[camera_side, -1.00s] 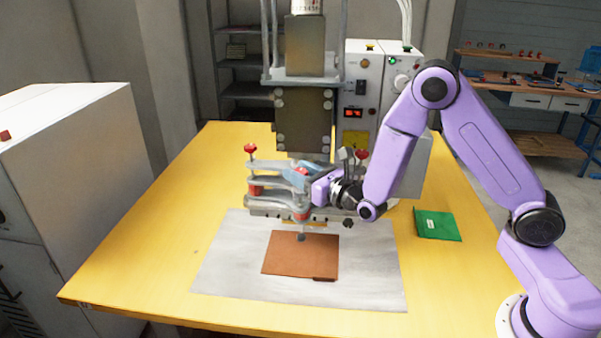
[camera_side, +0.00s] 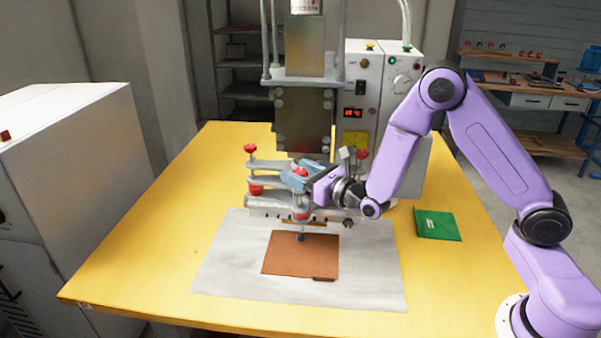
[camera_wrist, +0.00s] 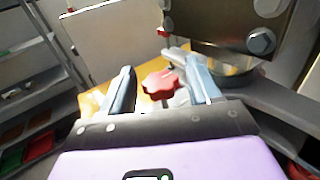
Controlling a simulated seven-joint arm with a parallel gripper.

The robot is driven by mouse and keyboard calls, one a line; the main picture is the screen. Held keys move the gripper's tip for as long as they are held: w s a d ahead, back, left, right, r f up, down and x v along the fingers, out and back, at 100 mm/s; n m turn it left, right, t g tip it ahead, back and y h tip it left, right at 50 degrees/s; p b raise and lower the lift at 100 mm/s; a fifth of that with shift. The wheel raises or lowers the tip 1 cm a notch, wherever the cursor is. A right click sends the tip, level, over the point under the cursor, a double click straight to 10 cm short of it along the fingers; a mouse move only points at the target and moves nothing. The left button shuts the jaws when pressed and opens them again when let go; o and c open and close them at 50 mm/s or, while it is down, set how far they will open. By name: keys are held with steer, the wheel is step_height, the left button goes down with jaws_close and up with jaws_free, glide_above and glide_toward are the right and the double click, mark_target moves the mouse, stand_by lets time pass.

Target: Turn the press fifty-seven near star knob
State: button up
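A red star knob (camera_side: 300,172) sits at the near front of the press's grey clamp assembly (camera_side: 262,182). My gripper (camera_side: 303,170), with blue-grey fingers, is at this knob. My gripper there (camera_wrist: 160,88) is open and holds nothing.
Other red knobs stand at the left (camera_side: 250,148) and right (camera_side: 362,153) of the assembly. The dark press head (camera_side: 303,118) hangs close above my gripper. A brown sheet (camera_side: 300,255) lies on the grey mat, and a green booklet (camera_side: 437,225) lies to the right.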

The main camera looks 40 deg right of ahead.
steer(key=s+d, duration=0.2)
steer(key=s, duration=0.9)
steer(key=shift+s+d, duration=0.15)
steer(key=shift+s, duration=0.2)
steer(key=shift+d+r, duration=0.1)
steer(key=s+d+r+m+g+h, duration=0.2)
steer(key=d+r+m+h, duration=0.3)
steer(key=d+m+h, duration=0.5)
steer(key=s+d+f+m+g+h, duration=0.1)
steer(key=s+d+m+g+h, duration=0.2)
steer(key=s+m+g, duration=0.35)
steer(key=s+a+f+m+g+y, duration=0.1)
steer(key=s+a+m+g+y, duration=0.3)
steer(key=s, duration=0.5)
steer(key=s+a+f+m+g+y, duration=0.1)
steer(key=s+a+m+g+y, duration=0.4)
steer(key=s+a, duration=0.3)
steer(key=shift+s+a+f+y, duration=0.4)
steer(key=shift+s+y, duration=0.1)
steer(key=shift+s, duration=0.4)
